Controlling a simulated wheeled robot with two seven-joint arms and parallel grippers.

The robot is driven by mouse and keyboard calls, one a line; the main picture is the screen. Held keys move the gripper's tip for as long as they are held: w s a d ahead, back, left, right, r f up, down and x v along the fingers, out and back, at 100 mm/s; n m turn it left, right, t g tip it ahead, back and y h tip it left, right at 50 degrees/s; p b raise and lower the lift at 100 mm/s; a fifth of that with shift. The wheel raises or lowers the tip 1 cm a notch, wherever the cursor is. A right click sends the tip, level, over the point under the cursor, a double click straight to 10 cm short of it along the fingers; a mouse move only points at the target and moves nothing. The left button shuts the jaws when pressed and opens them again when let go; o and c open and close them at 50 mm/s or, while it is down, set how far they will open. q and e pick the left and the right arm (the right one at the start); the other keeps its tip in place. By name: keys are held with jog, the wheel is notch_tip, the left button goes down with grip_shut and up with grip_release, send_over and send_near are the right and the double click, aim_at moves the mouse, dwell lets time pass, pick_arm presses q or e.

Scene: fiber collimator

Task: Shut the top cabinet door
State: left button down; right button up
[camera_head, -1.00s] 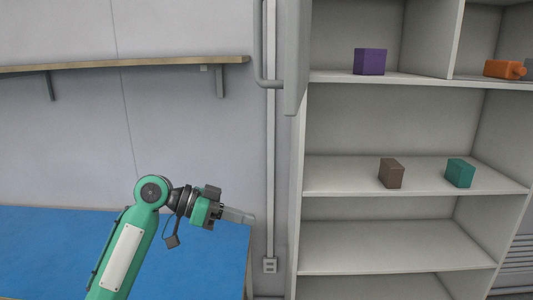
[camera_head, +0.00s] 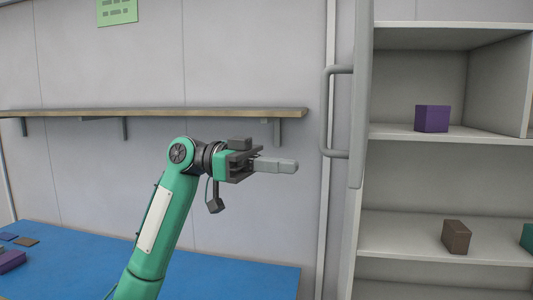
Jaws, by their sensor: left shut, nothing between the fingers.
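The top cabinet door (camera_head: 361,95) stands open at the left side of the cabinet, seen nearly edge-on. Its grey bar handle (camera_head: 328,115) sticks out to the left. The cabinet (camera_head: 420,30) shows open shelves on the right. My left gripper (camera_head: 292,166) is shut and empty, pointing right. In the picture it is left of the door and a little below the handle, apart from both. My right gripper is not in view.
A purple box (camera_head: 432,119) sits on the upper shelf, and a brown box (camera_head: 456,237) and a teal box (camera_head: 527,238) on the shelf below. A wooden wall shelf (camera_head: 150,113) runs behind my arm. A blue tabletop (camera_head: 230,278) lies below, with small pieces at its left.

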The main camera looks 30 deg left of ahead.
pick_arm(q)
jog(key=d+p, duration=0.4)
jog(key=d, duration=0.4)
jog(key=shift+w+d, duration=0.15)
jog(key=shift+w, duration=0.3)
jog(key=shift+d, duration=0.1)
